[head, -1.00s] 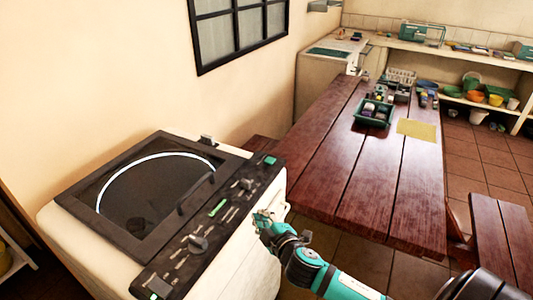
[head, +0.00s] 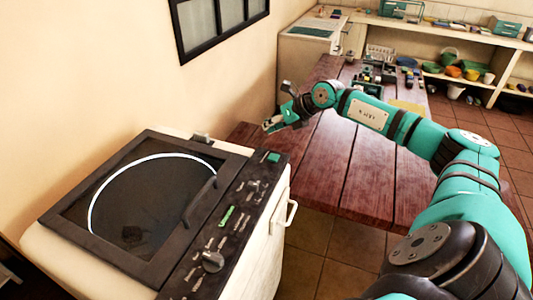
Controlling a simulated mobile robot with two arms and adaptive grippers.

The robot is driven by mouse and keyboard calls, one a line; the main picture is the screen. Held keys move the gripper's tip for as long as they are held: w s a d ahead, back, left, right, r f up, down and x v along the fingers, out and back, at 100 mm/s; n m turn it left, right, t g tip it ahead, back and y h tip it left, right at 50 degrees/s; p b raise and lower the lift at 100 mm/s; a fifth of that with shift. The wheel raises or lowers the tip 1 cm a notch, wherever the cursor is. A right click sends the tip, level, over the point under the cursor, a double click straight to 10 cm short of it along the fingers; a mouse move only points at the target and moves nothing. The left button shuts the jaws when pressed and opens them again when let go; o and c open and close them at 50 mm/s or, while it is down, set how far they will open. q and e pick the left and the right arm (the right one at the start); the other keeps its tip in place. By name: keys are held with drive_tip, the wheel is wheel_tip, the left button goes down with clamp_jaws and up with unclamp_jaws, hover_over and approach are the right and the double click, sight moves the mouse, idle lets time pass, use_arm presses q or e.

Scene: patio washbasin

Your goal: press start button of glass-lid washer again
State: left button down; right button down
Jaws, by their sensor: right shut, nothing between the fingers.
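The glass-lid washer (head: 105,258) stands at the left, with its dark-framed glass lid (head: 140,205) closed. Its black control panel (head: 235,195) runs along the right side, with a round knob (head: 212,261), several small switches, a long green button (head: 226,216) and a square green button (head: 273,157) at the far end. I cannot tell from the markings which is the start button. My right gripper (head: 268,126) is shut and empty, raised beyond the panel's far end, apart from the buttons. My left gripper is out of view.
A wooden table (head: 345,185) lies beyond the washer, partly behind my right arm. Containers stand on its far end. A barred window (head: 220,20) is in the left wall. Shelves with bowls (head: 470,75) stand at the back. Tiled floor (head: 330,255) shows right of the washer.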

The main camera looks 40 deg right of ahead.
sight(274, 157)
drive_tip(key=shift+s+d+r+h, duration=0.15)
drive_tip(key=shift+d+h, duration=0.15)
drive_tip(key=shift+d, duration=0.45)
drive_tip(key=shift+f+b, duration=2.85)
drive_tip(key=shift+f, duration=1.6)
drive_tip(key=shift+f+b, duration=0.35)
drive_tip(key=shift+f, duration=0.05)
